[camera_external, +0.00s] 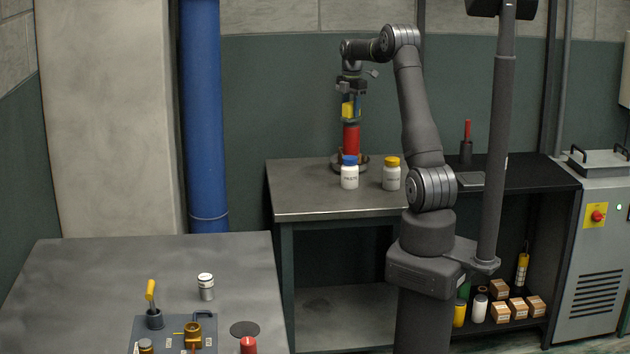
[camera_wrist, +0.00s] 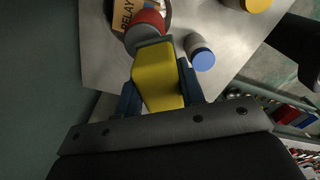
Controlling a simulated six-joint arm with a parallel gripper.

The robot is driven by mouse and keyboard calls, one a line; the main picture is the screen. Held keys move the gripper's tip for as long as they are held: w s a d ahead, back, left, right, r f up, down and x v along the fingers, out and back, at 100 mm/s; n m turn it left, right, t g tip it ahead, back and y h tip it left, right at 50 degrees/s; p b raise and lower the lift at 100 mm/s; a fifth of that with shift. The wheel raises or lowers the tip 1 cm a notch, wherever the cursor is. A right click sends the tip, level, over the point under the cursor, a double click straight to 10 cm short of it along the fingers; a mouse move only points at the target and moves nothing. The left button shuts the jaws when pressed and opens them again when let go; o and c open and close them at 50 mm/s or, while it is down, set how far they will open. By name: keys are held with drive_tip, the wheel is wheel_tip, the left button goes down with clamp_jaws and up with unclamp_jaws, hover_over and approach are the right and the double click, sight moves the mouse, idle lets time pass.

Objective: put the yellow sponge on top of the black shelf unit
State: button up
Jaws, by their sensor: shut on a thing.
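My gripper (camera_external: 351,100) is shut on the yellow sponge (camera_external: 348,110), above the far end of the grey metal workbench (camera_external: 300,203). In the wrist view the sponge (camera_wrist: 158,78) sits between the two dark blue fingers of my gripper (camera_wrist: 160,92). A red cylinder (camera_external: 350,139) stands directly below it in the external view; I cannot tell whether they touch. The black shelf unit (camera_external: 535,174) is at the right, beyond my arm. Its top is partly hidden by my arm and a grey post.
On the workbench are a blue-capped bottle (camera_external: 349,175), a yellow-capped bottle (camera_external: 391,176) and a round metal dish (camera_external: 336,163). The shelf top holds a dark cup with a red handle (camera_external: 467,132) and a flat grey item (camera_external: 482,180); its right part looks clear. A post (camera_external: 496,130) stands in front.

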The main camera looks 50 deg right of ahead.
drive_tip(key=s+d+m, duration=0.2)
drive_tip(key=s+d, duration=0.4)
drive_tip(key=d, duration=0.3)
drive_tip(key=s+d+m, duration=0.2)
drive_tip(key=s+d, duration=0.4)
drive_tip(key=d, duration=0.4)
drive_tip(key=s+d+f+m, duration=0.1)
drive_tip(key=s+d, duration=0.5)
drive_tip(key=s, duration=0.3)
drive_tip(key=s+d+f+m, duration=0.1)
drive_tip(key=s+d+m, duration=0.1)
drive_tip(key=s+d, duration=0.6)
wheel_tip(320, 180, down, 9)
drive_tip(key=a, duration=0.1)
drive_tip(key=w+f, duration=0.2)
drive_tip(key=w, duration=0.1)
drive_tip(key=w+f, duration=0.3)
drive_tip(key=w, duration=0.1)
drive_tip(key=w+f, duration=0.2)
drive_tip(key=w, duration=0.2)
drive_tip(key=shift+d+f, duration=0.2)
drive_tip(key=shift+d, duration=0.1)
drive_tip(key=shift+f, duration=1.95)
drive_tip(key=shift+f, duration=0.1)
drive_tip(key=o, duration=1)
